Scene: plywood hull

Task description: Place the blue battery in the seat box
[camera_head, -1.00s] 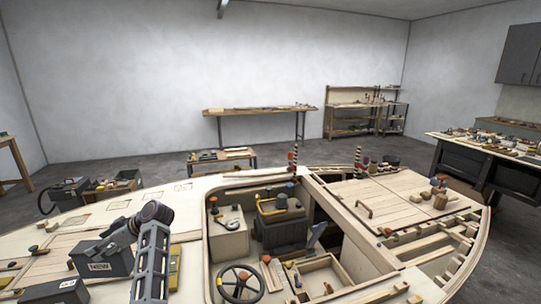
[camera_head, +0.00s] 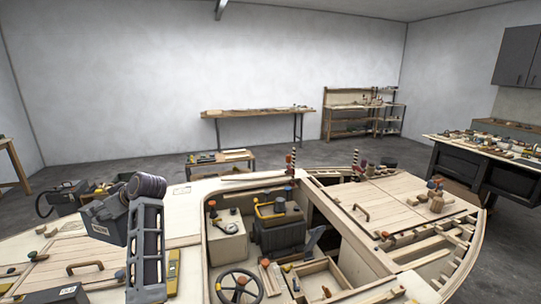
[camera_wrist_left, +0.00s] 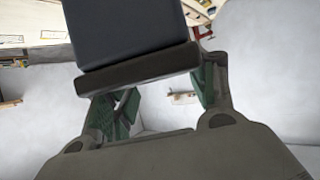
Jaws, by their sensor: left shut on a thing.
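My left gripper (camera_head: 124,203) is shut on a dark blue-grey battery (camera_head: 103,225) with a pale label, and holds it tilted above the left deck. In the left wrist view the battery (camera_wrist_left: 125,30) fills the top middle, between the green-padded fingers of the gripper (camera_wrist_left: 165,95). A second dark box (camera_head: 66,295) sits at the lower left edge of the head view. An open wooden box (camera_head: 318,279) in the cockpit at lower centre may be the seat box; I cannot be sure. My right gripper is not in view.
A steering wheel (camera_head: 240,287) and a beige box (camera_head: 227,243) lie between the held battery and the open box. A dark unit with a yellow frame (camera_head: 278,222) stands behind. A yellow level (camera_head: 173,268) lies beside my left arm. Planked deck (camera_head: 395,205) lies at right.

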